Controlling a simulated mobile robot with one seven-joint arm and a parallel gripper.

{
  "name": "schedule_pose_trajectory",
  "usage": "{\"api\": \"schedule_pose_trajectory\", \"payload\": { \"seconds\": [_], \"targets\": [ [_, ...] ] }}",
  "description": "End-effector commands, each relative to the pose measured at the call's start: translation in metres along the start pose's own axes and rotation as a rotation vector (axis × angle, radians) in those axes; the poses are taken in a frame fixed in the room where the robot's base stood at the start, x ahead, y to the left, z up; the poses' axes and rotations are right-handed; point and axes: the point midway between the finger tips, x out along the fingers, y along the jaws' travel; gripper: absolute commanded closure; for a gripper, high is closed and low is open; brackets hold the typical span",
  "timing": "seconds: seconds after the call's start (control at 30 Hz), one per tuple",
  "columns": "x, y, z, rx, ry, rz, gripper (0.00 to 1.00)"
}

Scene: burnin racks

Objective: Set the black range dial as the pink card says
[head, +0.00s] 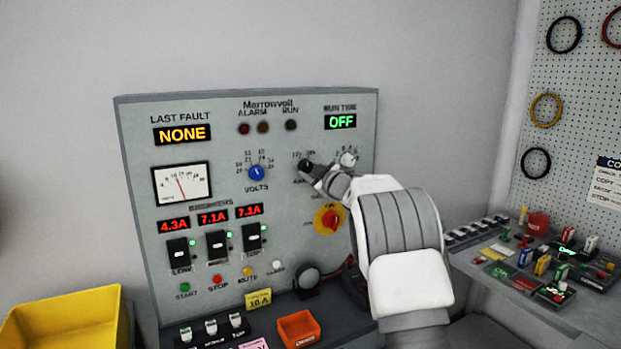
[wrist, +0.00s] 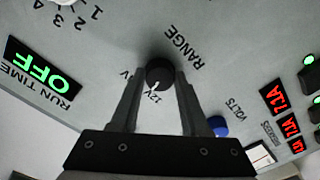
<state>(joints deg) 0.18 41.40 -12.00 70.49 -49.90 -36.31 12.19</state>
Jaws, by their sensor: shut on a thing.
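The black range dial (wrist: 159,72) sits on the grey panel between my two fingertips in the wrist view. My gripper (wrist: 158,80) is shut on the dial, one finger on each side. A white pointer mark shows on the dial's lower edge, beside a label that seems to read 12V. Another label at the left finger is partly hidden. In the head view my gripper (head: 318,174) reaches the dial (head: 305,166) from the right and covers part of it. The pink card (head: 254,344) is cut off at the bottom edge and its text cannot be read.
The blue volts dial (head: 257,173) is left of the range dial. A white run-time dial (head: 348,158) and a red-yellow rotary switch (head: 328,219) are close to my gripper. An orange bin (head: 299,329) and a yellow card (head: 258,299) are below the panel.

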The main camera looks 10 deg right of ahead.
Motion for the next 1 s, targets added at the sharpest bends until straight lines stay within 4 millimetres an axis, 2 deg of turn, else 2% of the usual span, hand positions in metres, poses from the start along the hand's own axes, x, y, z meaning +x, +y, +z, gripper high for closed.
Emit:
{"api": "schedule_pose_trajectory", "payload": {
  "seconds": [0.2, 0.5, 1.0],
  "targets": [
    [-0.0001, -0.0012, 0.0015, -0.167, 0.000, 0.000, 1.00],
    [0.0000, -0.0002, 0.0000, -0.312, 0.001, 0.000, 1.00],
    [0.0001, 0.0002, -0.0005, -0.360, 0.000, -0.001, 1.00]
  ]
}}
